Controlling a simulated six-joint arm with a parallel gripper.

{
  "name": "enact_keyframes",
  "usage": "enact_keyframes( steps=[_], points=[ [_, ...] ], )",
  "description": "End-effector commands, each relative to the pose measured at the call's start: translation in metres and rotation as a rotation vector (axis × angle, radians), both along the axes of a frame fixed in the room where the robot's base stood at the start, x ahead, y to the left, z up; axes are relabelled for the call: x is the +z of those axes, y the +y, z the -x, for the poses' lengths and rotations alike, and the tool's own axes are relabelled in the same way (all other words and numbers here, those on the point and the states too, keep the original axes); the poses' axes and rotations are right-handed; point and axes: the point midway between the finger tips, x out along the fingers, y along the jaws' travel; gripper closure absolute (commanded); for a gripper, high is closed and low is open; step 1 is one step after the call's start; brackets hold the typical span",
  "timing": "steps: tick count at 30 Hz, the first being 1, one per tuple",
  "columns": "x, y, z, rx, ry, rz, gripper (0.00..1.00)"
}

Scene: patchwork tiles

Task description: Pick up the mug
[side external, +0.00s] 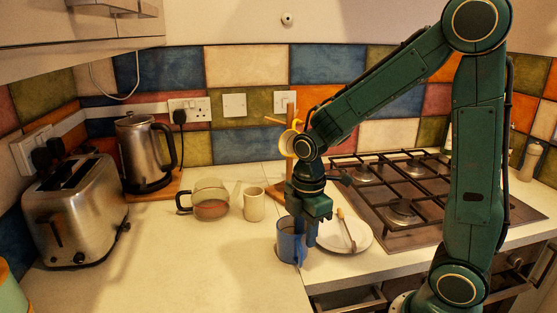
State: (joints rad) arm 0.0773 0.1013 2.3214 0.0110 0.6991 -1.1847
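A blue mug (288,246) stands upright on the pale worktop, near its front edge. My gripper (300,228) points down right over the mug. One finger shows at the mug's right side. The other finger is not clear, so I cannot tell whether the fingers touch the mug or how far apart they are. A cream cup (254,206) stands behind and to the left. A yellow-and-white mug (289,143) hangs on a wooden stand (276,120) behind my arm, partly hidden.
A plate (359,239) with a brush-like utensil lies just right of the blue mug. The gas hob (425,221) is farther right. A glass pot (211,203), a kettle (144,155) and a toaster (75,211) stand to the left.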

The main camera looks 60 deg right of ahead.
Motion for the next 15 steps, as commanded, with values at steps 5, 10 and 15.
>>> enact_keyframes(
  steps=[5,10,15],
  points=[
    [-0.001,0.0,0.0,0.0,-0.001,0.0,0.69],
    [-0.006,0.0,-0.001,0.0,0.001,0.0,0.69],
    [-0.021,0.002,-0.002,0.001,0.004,-0.001,0.69]
  ],
)
